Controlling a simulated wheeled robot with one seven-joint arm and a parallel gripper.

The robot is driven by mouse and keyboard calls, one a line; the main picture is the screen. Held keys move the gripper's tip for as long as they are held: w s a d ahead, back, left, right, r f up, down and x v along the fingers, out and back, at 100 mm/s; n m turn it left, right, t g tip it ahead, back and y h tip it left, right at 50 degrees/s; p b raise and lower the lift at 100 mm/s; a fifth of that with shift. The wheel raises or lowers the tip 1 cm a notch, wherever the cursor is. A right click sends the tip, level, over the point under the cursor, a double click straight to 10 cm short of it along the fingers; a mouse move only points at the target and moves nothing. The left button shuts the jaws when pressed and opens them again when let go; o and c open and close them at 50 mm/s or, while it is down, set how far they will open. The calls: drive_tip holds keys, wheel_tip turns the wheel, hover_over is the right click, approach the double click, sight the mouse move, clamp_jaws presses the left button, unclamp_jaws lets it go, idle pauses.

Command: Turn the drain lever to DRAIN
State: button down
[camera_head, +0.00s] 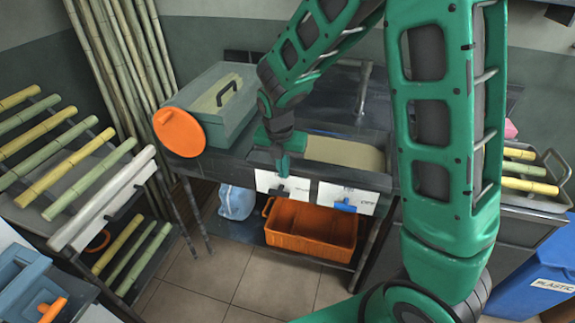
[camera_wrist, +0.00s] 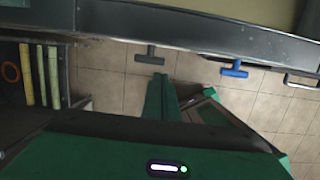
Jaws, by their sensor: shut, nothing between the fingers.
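Two small levers stick out at the front of the press table, each by a white label plate. One is dark grey (camera_head: 282,191), by the left plate (camera_head: 267,182); the other is blue (camera_head: 344,206), by the right plate (camera_head: 362,199). The lettering is too small to read, so I cannot tell which is the drain lever or its setting. In the wrist view the dark lever (camera_wrist: 150,56) and blue lever (camera_wrist: 235,70) both show as T-shaped handles. My gripper (camera_head: 284,172) is shut and empty, just above the dark lever, apparently not touching it. Its fingers (camera_wrist: 160,88) point towards that lever.
An orange crate (camera_head: 310,232) and a pale blue bag (camera_head: 236,202) sit on the shelf below. A grey-green box with an orange disc (camera_head: 179,132) stands on the table's left. A cane rack (camera_head: 75,165) is at left, a blue bin (camera_head: 540,280) at right.

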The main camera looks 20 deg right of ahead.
sight(286, 194)
drive_tip(key=f, duration=0.3)
drive_tip(key=w+f, duration=0.1)
drive_tip(key=f, duration=0.2)
drive_tip(key=d+f, duration=0.1)
drive_tip(key=f, duration=0.2)
drive_tip(key=shift+w+f, duration=0.25)
drive_tip(key=shift+f, duration=0.05)
